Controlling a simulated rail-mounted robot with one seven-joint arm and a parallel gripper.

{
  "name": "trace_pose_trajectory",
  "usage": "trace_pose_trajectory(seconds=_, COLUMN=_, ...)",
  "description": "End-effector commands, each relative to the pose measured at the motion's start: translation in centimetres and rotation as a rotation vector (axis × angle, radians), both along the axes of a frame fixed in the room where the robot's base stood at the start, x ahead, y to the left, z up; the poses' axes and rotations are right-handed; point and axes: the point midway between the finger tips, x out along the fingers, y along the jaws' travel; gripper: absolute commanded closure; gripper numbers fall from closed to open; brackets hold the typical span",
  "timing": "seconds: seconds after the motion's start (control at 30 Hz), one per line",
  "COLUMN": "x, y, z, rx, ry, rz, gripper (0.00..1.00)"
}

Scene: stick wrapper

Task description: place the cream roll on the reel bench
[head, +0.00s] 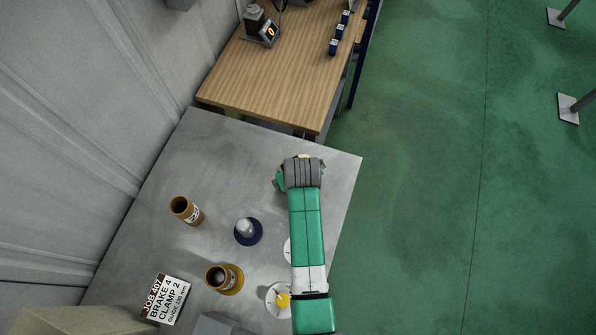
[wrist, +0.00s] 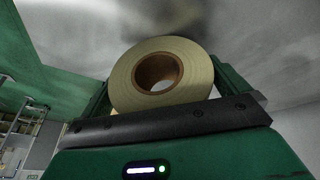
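The cream roll (wrist: 163,79), with a brown core, sits between the two green fingers of my gripper (wrist: 165,88) in the wrist view. The fingers touch or nearly touch both sides of it, and its round face shows. In the head view my gripper (head: 302,172) is over the far right part of the grey metal bench (head: 220,150), seemingly the reel bench. There my wrist hides most of the roll. The bench carries a dark blue base with a grey peg (head: 247,231). I cannot tell the gripper's height above the bench.
Two brown rolls, one upper left (head: 186,210) and one lower (head: 223,278), stand on the bench. A white dial with a yellow knob (head: 281,299) and a job card (head: 166,299) are near. A wooden table (head: 290,70) stands beyond. The bench's far left is clear.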

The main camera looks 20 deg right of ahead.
Motion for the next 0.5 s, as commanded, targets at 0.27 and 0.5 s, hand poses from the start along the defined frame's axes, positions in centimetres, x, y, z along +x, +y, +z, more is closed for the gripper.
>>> trace_pose_trajectory(seconds=0.27, x=-2.1, y=0.7, z=5.7, rx=-0.004, ry=-0.003, rz=0.001, gripper=0.00)
trace_pose_trajectory(seconds=0.5, x=-3.9, y=1.4, z=10.1, rx=-0.001, ry=-0.002, rz=0.000, gripper=0.00)
